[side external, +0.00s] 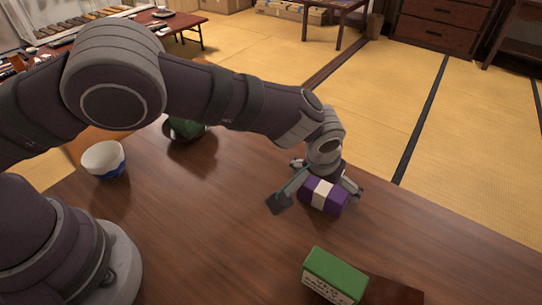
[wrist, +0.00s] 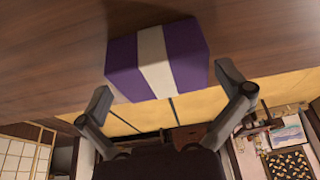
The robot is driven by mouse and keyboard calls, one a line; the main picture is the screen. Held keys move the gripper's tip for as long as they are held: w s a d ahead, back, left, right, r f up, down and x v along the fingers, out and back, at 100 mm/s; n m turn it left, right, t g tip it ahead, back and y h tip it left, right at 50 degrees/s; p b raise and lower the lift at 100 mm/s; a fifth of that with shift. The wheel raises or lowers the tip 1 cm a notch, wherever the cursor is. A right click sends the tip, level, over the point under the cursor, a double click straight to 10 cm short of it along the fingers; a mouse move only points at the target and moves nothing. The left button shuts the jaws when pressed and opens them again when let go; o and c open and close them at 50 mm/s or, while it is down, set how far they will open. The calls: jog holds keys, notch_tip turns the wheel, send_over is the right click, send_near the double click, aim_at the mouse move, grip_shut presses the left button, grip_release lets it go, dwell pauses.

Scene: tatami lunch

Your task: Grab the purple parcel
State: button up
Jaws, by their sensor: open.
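The purple parcel (side external: 323,196) is a small block with a white band round its middle. It sits on the brown wooden table near the far edge. It also shows in the wrist view (wrist: 184,55), close ahead of the fingers. My gripper (side external: 315,195) is open at the parcel, with one finger out to the left and the other by its right side. In the wrist view the two fingertips (wrist: 165,88) are spread at the left and right of the parcel's lower part. I cannot tell whether either finger touches it.
A green box with a white label (side external: 335,276) stands at the front, beside a dark flat piece (side external: 394,291). A white and blue cup (side external: 104,160) and a dark green round vessel (side external: 185,128) stand on the left. The table (side external: 215,225) between is bare.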

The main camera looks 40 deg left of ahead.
jog(key=shift+w+f, duration=0.2)
jog(key=shift+f, duration=0.35)
jog(key=shift+c, duration=0.3)
jog(key=c, duration=0.8)
jog(key=shift+r, duration=0.1)
